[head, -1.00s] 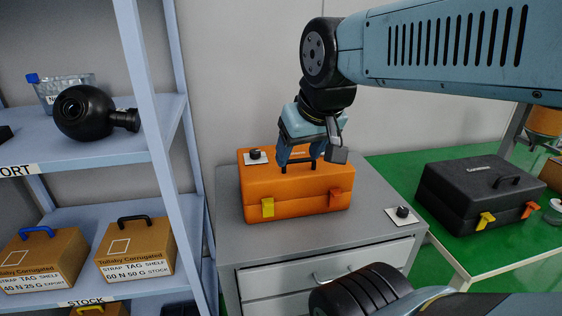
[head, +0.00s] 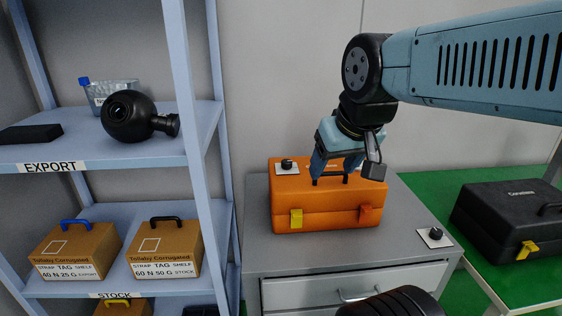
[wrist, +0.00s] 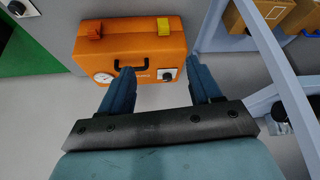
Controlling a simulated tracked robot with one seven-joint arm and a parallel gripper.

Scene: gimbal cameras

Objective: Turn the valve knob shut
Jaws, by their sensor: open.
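A black knob (head: 287,163) on a white plate sits on top of the orange case (head: 327,219), at its back left in the head view. It also shows in the wrist view (wrist: 167,74), between my fingers' lines. A second black knob (head: 436,233) on a white plate lies on the grey cabinet top to the right, and also at the wrist view's top left (wrist: 17,8). I cannot tell which is the valve knob. My gripper (head: 334,174) is open and empty above the case, near its handle; in the wrist view its fingers (wrist: 160,66) are spread apart.
The case has a black handle and a round gauge (wrist: 104,77). The grey cabinet (head: 262,243) is mostly bare around it. A blue shelf rack (head: 192,120) stands left with boxes and a black camera (head: 135,115). A black case (head: 505,220) rests on a green table at right.

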